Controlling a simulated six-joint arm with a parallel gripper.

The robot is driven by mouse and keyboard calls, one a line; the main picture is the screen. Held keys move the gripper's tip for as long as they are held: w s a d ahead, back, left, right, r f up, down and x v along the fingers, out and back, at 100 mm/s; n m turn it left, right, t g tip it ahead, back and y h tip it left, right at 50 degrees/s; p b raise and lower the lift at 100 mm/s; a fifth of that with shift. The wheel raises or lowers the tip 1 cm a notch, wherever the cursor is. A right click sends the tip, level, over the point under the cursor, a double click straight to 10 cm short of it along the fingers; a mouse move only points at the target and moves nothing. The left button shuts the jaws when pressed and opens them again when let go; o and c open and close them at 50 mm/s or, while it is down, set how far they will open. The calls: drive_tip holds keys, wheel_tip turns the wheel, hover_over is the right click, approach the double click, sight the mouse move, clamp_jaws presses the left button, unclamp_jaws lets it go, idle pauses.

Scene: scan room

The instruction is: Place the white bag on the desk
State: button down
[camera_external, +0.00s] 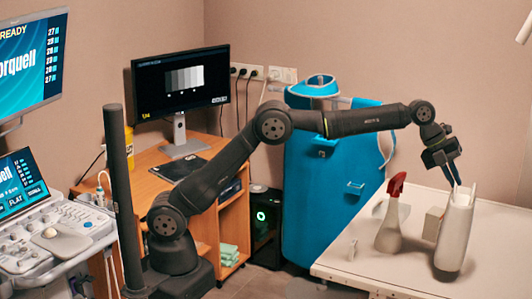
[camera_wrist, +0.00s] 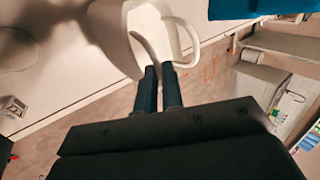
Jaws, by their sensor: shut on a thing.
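The white bag (camera_external: 455,232) is tall and pale, with handles at its top. It is upright at the right, over the white table; I cannot tell whether its base touches the tabletop. My gripper (camera_external: 457,182) points down at the bag's top, its dark fingers shut on a handle. In the wrist view the fingertips (camera_wrist: 160,72) meet the white handle (camera_wrist: 186,42), and the bag's body (camera_wrist: 108,28) shows at the top, partly cut off. The wooden desk (camera_external: 150,160) stands at the left, behind my arm's base.
A spray bottle (camera_external: 390,225) with a red head and a small white box (camera_external: 433,222) stand near the bag on the white table (camera_external: 375,272). The desk carries a monitor (camera_external: 182,85) and a dark flat item (camera_external: 178,168).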

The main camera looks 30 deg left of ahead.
drive_tip(key=shift+w+f, duration=0.1)
drive_tip(key=shift+w, duration=0.2)
drive_tip(key=shift+f, duration=1.8)
drive_tip(key=c, duration=1.6)
unclamp_jaws()
drive_tip(key=shift+o, duration=0.2)
drive_tip(key=shift+f, duration=0.2)
drive_tip(key=v, duration=1.6)
drive_tip(key=shift+s+r, duration=0.2)
drive_tip(key=shift+o, duration=0.6)
drive_tip(key=shift+a+r, duration=0.15)
drive_tip(key=shift+r, duration=0.15)
drive_tip(key=o, duration=0.4)
drive_tip(key=shift+a+r, duration=0.1)
drive_tip(key=shift+r, duration=0.05)
drive_tip(key=shift+c, duration=0.2)
drive_tip(key=o, duration=0.9)
